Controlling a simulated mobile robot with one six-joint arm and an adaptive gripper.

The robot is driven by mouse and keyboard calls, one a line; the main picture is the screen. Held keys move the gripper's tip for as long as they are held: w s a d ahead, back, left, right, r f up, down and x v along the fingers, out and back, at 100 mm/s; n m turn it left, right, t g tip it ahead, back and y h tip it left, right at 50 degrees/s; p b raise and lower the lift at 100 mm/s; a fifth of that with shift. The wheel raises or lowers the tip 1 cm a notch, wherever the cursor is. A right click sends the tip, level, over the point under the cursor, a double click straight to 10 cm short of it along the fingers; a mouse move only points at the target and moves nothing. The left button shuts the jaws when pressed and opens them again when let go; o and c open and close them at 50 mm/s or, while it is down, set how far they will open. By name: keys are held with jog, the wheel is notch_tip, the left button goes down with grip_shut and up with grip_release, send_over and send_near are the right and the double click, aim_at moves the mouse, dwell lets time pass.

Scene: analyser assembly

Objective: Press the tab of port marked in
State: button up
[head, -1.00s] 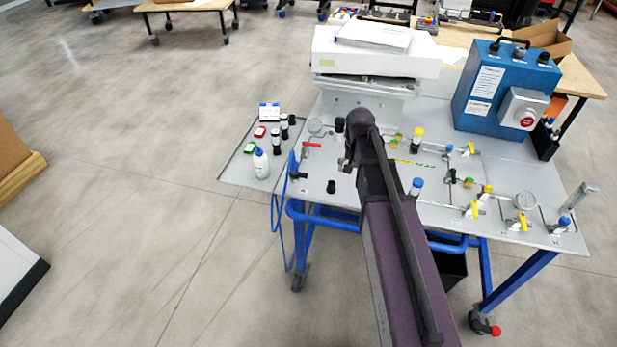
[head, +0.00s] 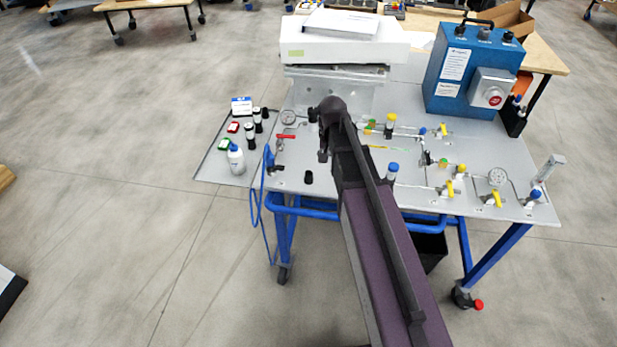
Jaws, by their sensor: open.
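My arm reaches over the analyser table, and my gripper (head: 323,154) is at its far end, small and dark, above the left-middle of the panel. It is open, and I see nothing between its fingers. Small green and orange fittings sit on the panel to the right of my gripper, one behind my arm's end (head: 371,124) and one further right (head: 443,163). I cannot read any port marking, so I cannot tell which port is marked in or see its tab. My arm hides part of the panel's middle.
A white instrument (head: 345,45) stands at the back, and a blue box (head: 475,65) with a red button at the back right. A white bottle (head: 236,159) stands on the left side shelf.

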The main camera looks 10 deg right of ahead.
grip_shut()
jog(key=shift+s, duration=0.1)
dwell(1.0)
